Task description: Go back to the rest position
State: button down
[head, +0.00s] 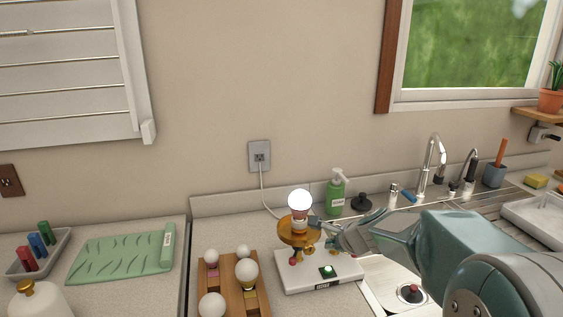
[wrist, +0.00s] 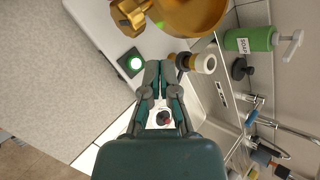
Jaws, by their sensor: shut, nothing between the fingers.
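My gripper (head: 316,222) is shut and empty, beside the brass lamp stand (head: 298,238) in the head view. In the wrist view my gripper (wrist: 158,66) points up the picture with its fingertips together. A glowing bulb (head: 299,202) sits upright on top of the stand. The stand is on a white base (head: 300,284) with a lit green button (head: 328,271). The button also shows in the wrist view (wrist: 136,63), just left of my fingertips. I cannot tell whether my fingertips touch the stand.
A wooden rack (head: 232,272) with several white bulbs stands left of the base. A green soap bottle (head: 336,192), a black stopper (head: 361,202) and the tap (head: 431,165) are behind my arm. A green mat (head: 122,255) lies on the left counter.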

jog(key=s+r+n+g+h, duration=0.1)
jog(key=s+r+n+h, duration=0.1)
jog(key=s+n, duration=0.8)
jog(key=s+r+n+g+h, duration=0.1)
jog(key=s+r+n, duration=0.2)
jog(key=s+n, duration=0.7)
jog(key=s, duration=1)
jog(key=shift+s+d+g+h, duration=0.15)
jog(key=shift+d+g+h, duration=0.15)
jog(key=shift+d+h, duration=0.1)
